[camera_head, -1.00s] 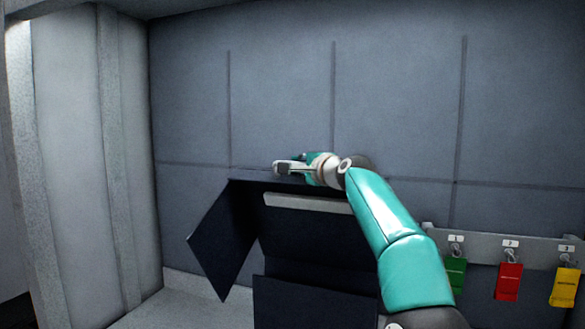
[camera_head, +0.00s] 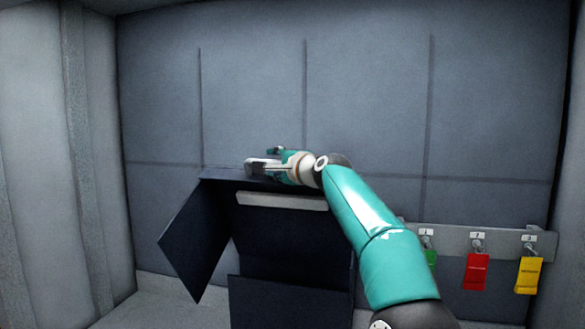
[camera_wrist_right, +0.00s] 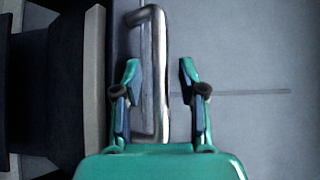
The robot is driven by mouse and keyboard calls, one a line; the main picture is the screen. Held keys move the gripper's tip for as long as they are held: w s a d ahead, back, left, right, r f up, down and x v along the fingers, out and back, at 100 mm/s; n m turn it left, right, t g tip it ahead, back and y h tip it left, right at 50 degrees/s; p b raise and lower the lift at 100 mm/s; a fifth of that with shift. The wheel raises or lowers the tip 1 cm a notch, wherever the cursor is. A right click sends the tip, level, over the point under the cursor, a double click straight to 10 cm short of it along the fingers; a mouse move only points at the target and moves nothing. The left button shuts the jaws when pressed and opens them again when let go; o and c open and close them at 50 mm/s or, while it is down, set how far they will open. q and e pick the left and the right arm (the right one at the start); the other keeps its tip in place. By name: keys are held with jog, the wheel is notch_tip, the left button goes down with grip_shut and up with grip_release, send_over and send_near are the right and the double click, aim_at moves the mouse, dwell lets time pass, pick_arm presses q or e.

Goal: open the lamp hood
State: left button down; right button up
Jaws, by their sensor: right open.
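The lamp hood (camera_head: 197,235) is a dark box-like shell with angled side panels, a front panel and a pale strip (camera_head: 282,201) under its top edge. A grey metal handle (camera_wrist_right: 160,85) shows in the right wrist view, beside the pale strip (camera_wrist_right: 95,90). My right gripper (camera_head: 265,157) is at the top edge of the hood. In the right wrist view, my right gripper (camera_wrist_right: 159,70) is open, with one finger on each side of the handle's long bar. Gaps show between bar and fingers. My left gripper is not in view.
A grey panelled wall (camera_head: 370,100) stands behind the hood. A rail (camera_head: 460,240) at the right carries a green tag (camera_head: 431,258), a red tag (camera_head: 477,272) and a yellow tag (camera_head: 528,275). My right arm partly covers the rail.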

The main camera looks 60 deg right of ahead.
jog(key=v, duration=1)
jog(key=shift+s, duration=0.1)
